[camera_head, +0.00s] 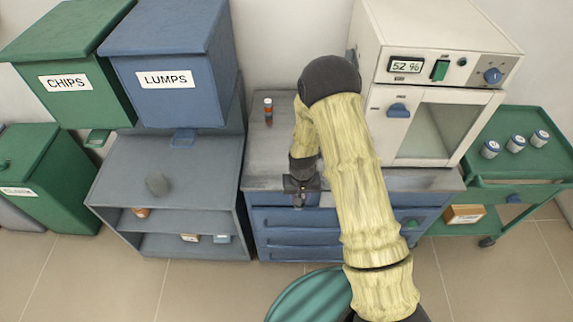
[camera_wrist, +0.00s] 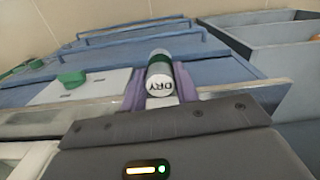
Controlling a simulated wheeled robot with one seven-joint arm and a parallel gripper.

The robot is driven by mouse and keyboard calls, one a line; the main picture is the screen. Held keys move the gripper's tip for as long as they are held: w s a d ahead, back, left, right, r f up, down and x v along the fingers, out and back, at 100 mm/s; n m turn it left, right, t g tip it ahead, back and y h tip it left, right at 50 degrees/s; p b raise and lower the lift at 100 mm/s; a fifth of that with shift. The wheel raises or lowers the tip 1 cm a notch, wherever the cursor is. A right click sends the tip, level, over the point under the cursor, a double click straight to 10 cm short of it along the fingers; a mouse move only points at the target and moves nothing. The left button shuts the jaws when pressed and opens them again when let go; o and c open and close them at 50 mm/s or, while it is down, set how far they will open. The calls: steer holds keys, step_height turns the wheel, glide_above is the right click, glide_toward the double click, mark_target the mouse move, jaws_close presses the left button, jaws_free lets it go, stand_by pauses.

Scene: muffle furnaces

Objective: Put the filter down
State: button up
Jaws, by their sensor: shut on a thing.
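The filter appears to be a short cylinder (camera_wrist: 160,73) with a dark green and pale body and a white end reading "DRY". In the wrist view it sits between the two purple fingers of my gripper (camera_wrist: 160,88), which is shut on it. In the head view my gripper (camera_head: 299,190) points down at the front edge of the grey bench top (camera_head: 270,165), above the blue drawers. There the filter is too small to make out clearly. I cannot tell whether it touches anything below.
A small orange-and-dark bottle (camera_head: 268,110) stands at the bench's back left. Left are a grey shelf (camera_head: 125,175) and blue LUMPS bin (camera_head: 165,80). A green cart (camera_head: 515,160) holds several jars.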

steer(key=s+d+f, duration=0.4)
steer(key=d+f, duration=0.7)
steer(key=f, duration=0.3)
steer(key=shift+d+f+m, duration=0.15)
steer(key=shift+d+m, duration=0.25)
